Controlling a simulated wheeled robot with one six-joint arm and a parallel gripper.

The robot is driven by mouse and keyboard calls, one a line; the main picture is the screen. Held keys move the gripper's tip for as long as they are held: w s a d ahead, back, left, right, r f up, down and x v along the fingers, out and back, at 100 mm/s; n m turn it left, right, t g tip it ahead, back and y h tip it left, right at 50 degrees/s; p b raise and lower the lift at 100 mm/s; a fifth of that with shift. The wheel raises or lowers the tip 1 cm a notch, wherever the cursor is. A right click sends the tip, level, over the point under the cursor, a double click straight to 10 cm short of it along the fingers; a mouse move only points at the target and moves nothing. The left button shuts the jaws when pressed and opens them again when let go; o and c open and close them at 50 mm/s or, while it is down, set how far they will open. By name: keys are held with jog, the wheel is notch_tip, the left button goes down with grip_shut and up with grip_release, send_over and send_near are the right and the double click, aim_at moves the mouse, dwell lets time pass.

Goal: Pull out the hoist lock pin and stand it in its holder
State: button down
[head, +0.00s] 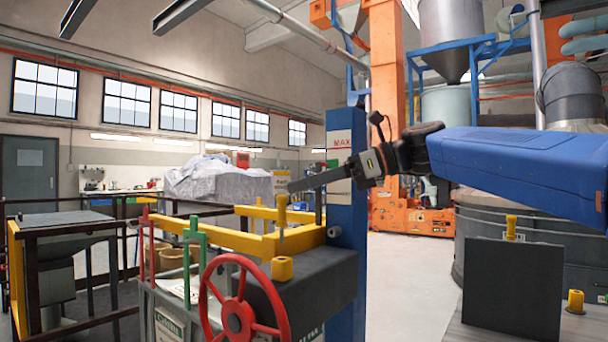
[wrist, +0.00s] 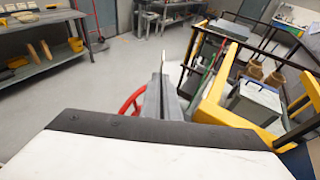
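A yellow-handled pin (head: 282,208) stands upright in front of the yellow beam, its thin shaft pointing down. A short yellow knob (head: 282,268) sits on the dark grey housing behind the red handwheel. I cannot tell for sure which of these is the hoist lock pin. My gripper (head: 291,186) reaches in from the right, its dark fingers level and their tips close to the pin's top in the picture; contact is unclear. The fingers are seen edge-on, so their gap is hidden. In the wrist view the grey fingers (wrist: 162,95) point ahead, with no pin clearly between them.
The red handwheel (head: 243,312) and a blue post (head: 346,235) stand near my gripper. Yellow beams (head: 230,236) frame the machine. At right, a dark panel (head: 513,288) has a yellow-topped piece (head: 511,228) behind it; a yellow piece (head: 575,300) stands on the grey surface.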

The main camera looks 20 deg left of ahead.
jog(key=shift+f, duration=0.95)
jog(key=shift+f, duration=2.3)
dwell(0.8)
jog(key=c, duration=1.9)
grip_release()
jog(key=shift+c, duration=0.2)
jog(key=shift+d, duration=0.1)
jog(key=v, duration=1.7)
jog(key=shift+d, duration=0.1)
